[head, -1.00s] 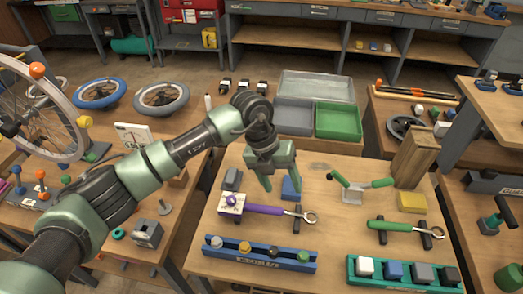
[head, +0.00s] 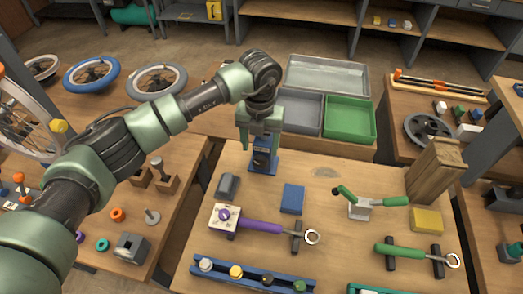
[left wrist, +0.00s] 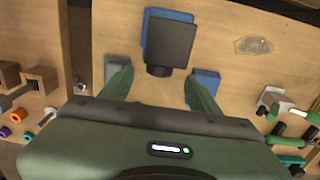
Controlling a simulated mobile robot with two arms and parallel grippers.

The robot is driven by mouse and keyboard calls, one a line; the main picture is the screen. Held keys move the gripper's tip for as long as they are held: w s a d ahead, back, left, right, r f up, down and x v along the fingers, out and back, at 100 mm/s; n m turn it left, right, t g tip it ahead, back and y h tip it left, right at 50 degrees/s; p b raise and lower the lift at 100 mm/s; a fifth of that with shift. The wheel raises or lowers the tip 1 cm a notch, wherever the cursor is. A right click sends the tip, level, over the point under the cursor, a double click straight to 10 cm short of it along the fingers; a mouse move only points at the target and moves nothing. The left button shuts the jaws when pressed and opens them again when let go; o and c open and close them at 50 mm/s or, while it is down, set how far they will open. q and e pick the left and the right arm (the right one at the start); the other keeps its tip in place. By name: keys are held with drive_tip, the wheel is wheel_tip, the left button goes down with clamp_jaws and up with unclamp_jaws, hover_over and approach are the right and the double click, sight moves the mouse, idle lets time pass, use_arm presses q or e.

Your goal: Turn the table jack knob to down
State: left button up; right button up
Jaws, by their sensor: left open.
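What looks like the table jack (head: 263,163) stands near the far edge of the workbench, with a blue base and a dark body. In the left wrist view the jack (left wrist: 170,42) shows a dark top over a blue plate, and a small dark knob (left wrist: 158,71) on its near side. My left gripper (head: 260,146) is open and empty, above and in front of the jack. In the wrist view its fingers (left wrist: 159,90) point toward the jack, one to each side of the knob, apart from it. The knob's setting cannot be read. My right gripper is not in view.
A grey block (head: 227,186) and a blue block (head: 292,199) lie near the jack. Grey and green trays (head: 349,119) stand behind the bench.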

sight(255, 158)
use_arm(q)
drive_tip(key=f, duration=0.3)
drive_tip(key=f+p, duration=0.1)
drive_tip(key=shift+s+f, duration=0.25)
drive_tip(key=shift+f, duration=0.15)
drive_tip(key=shift+w+f, duration=0.1)
drive_tip(key=shift+f, duration=0.3)
drive_tip(key=c, duration=1.3)
drive_tip(key=shift+c, duration=0.2)
drive_tip(key=shift+a+f+h+b, duration=0.1)
drive_tip(key=shift+h+b, duration=0.2)
drive_tip(key=h+b, duration=0.1)
drive_tip(key=b, duration=0.1)
drive_tip(key=h+b, duration=0.1)
drive_tip(key=h, duration=0.1)
drive_tip(key=a+g+h+b, duration=0.1)
drive_tip(key=b, duration=0.1)
drive_tip(key=shift+w+f+h+b, duration=0.15)
drive_tip(key=shift+f+h+b, duration=0.1)
drive_tip(key=shift+h+b, duration=0.95)
drive_tip(key=shift+b, duration=0.1)
drive_tip(key=shift+r+g+h+b, duration=0.15)
drive_tip(key=shift+g+h+b, duration=0.15)
drive_tip(key=shift+h+b, duration=0.15)
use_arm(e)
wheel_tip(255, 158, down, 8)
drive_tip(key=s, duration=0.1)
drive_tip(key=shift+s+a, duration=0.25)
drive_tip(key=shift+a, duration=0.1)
